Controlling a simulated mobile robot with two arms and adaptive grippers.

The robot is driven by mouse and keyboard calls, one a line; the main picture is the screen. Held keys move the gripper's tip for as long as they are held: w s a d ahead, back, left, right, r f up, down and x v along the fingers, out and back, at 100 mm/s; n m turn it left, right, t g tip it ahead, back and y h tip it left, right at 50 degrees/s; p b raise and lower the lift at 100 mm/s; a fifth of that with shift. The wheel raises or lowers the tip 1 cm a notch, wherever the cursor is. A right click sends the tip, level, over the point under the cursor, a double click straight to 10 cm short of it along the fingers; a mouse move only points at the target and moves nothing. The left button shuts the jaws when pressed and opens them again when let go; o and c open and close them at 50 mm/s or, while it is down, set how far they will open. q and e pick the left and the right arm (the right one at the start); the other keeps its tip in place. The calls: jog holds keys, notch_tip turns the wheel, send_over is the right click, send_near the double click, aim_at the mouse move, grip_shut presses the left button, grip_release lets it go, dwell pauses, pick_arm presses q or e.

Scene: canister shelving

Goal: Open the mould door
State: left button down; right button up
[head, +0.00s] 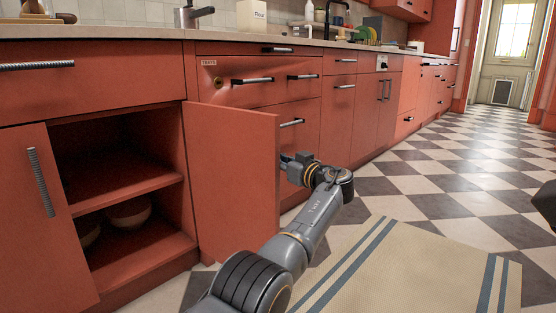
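A red cabinet door (236,185) stands swung open, hinged on its right side, with its free edge toward me. The cabinet behind it shows a red shelf (120,185), with bowl-like vessels (130,213) in the lower space. No label reading "mould" is visible. My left gripper (292,165) is at the outer side of this door, close to its free edge. The door's handle is not visible, and whether the fingers hold anything is unclear.
Another red door (38,215) with a vertical handle is at the left. A drawer front (258,85) above carries a "TRAYS" tag. The worktop (130,35) runs above. A striped rug (410,270) lies on the checkered floor, which is clear to the right.

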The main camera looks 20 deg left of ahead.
pick_arm(q)
jog(key=shift+a, duration=0.1)
dwell(0.3)
jog(key=c, duration=1.6)
grip_release()
jog(key=v, duration=1.2)
jog(key=shift+f, duration=0.1)
jog(key=shift+w, duration=0.15)
